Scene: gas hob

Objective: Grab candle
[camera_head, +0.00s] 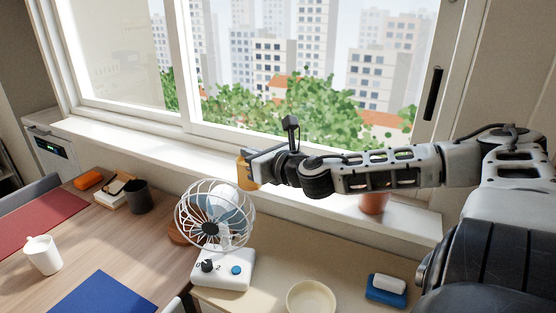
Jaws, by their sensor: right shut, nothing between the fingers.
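A yellow-amber cylinder, which looks like the candle (245,174), stands upright on the window sill behind the fan. My right gripper (254,165) reaches in from the right over the sill, with its fingertips at the candle's right side. The fingers look shut and empty, and they hide part of the candle. I cannot tell whether they touch it. My left gripper is not in view.
A white fan (235,270) stands just in front of the candle. A terracotta pot (374,203) is on the sill below my right arm. A white mug (43,256) stands on the wooden table.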

